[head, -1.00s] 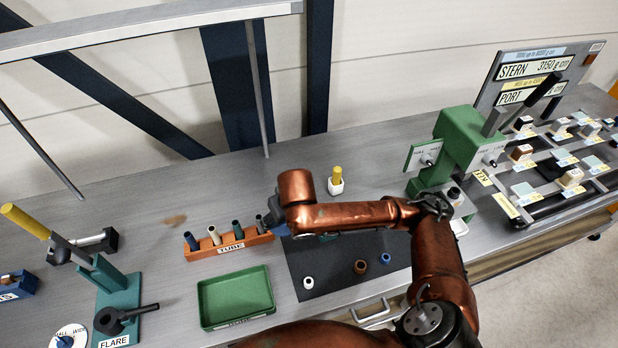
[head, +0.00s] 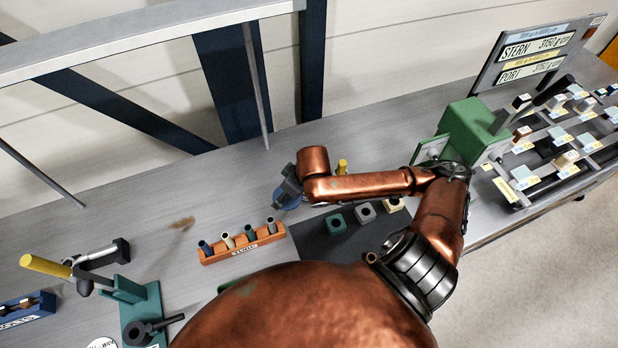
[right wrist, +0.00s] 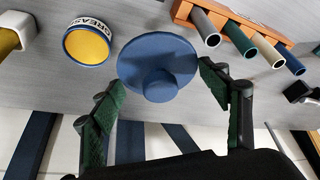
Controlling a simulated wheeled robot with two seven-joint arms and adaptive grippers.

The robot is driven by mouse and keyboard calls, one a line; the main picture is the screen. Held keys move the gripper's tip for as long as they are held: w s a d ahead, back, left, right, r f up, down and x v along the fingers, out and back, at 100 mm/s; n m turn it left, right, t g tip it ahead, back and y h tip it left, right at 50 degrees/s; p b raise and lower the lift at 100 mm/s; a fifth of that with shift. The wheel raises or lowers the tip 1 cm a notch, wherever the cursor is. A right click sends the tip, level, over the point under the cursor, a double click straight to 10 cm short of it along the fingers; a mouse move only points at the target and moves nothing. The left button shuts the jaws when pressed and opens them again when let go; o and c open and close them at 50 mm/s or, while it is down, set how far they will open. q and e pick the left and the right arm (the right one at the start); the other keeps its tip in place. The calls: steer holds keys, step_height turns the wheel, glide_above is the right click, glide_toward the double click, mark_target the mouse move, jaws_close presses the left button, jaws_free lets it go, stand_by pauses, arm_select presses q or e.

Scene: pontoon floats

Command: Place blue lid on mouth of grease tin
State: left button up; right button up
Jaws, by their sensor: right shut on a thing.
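The blue lid (right wrist: 150,50), a round disc with a knob, is between the fingertips of my right gripper (right wrist: 160,78) in the right wrist view. The gripper is shut on it. In the head view the lid (head: 289,203) shows as a blue patch below my right gripper (head: 286,190), over the bench behind the tube rack. The grease tin (right wrist: 88,43) is a round, open tin with yellow inside and a GREASE label, beside the lid and apart from it in the wrist view. In the head view my right arm seems to hide the tin. My left gripper is not in view.
The orange tube rack (head: 243,246) with several tubes stands near the lid. A yellow peg (head: 342,166) in a white block stands close to the tin. A dark mat (head: 340,244) holds several small blocks. A green stand (head: 470,130) is at right.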

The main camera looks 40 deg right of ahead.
mark_target(299, 199)
steer(key=shift+n+y, duration=0.3)
steer(key=shift+n, duration=0.6)
steer(key=s+d+p, duration=0.1)
steer(key=s+d+r+p, duration=0.1)
steer(key=s, duration=0.1)
steer(key=s+d+p, duration=0.1)
steer(key=shift+s+r, duration=0.3)
steer(key=shift+r, duration=0.1)
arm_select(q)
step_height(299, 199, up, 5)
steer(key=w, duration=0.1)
arm_select(e)
steer(key=w+d+f+b, duration=0.8)
steer(key=d+f+b, duration=0.1)
steer(key=shift+w, duration=0.4)
steer(key=shift+w+d+f, duration=0.2)
steer(key=shift+d+f, duration=0.05)
steer(key=shift+f, duration=0.15)
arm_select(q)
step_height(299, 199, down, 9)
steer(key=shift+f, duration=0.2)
arm_select(e)
steer(key=shift+d+f, duration=0.1)
steer(key=shift+f, duration=1.55)
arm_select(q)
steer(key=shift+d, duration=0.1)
